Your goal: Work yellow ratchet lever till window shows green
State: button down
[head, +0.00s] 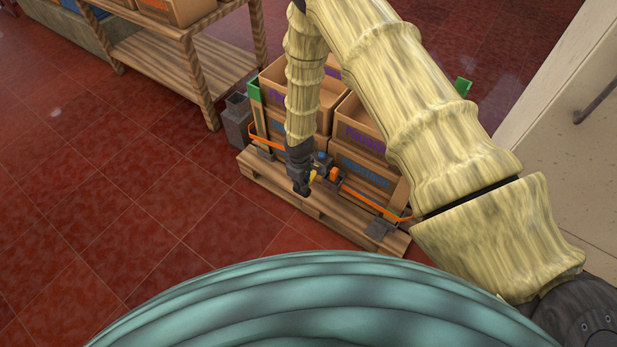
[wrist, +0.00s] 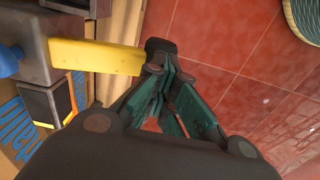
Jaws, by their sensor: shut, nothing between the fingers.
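The yellow ratchet lever (wrist: 97,57) juts out from a grey ratchet body (wrist: 25,42) at the left of the wrist view. In the head view the lever (head: 313,174) is a small yellow patch beside my gripper (head: 303,190). My gripper (wrist: 162,55) is shut and empty. Its dark tips are right at the lever's free end; I cannot tell whether they touch it. A blue part (wrist: 9,60) sits on the ratchet body. No indicator window can be made out clearly, and no green shows on the ratchet.
An orange strap (head: 374,201) runs around cardboard boxes (head: 366,150) on a wooden pallet (head: 262,178). Green corner pieces (head: 254,91) stand at the boxes. A wooden table (head: 172,57) is behind at left. Red tiled floor (head: 130,190) is clear at left.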

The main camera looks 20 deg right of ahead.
jog(key=shift+f, duration=0.4)
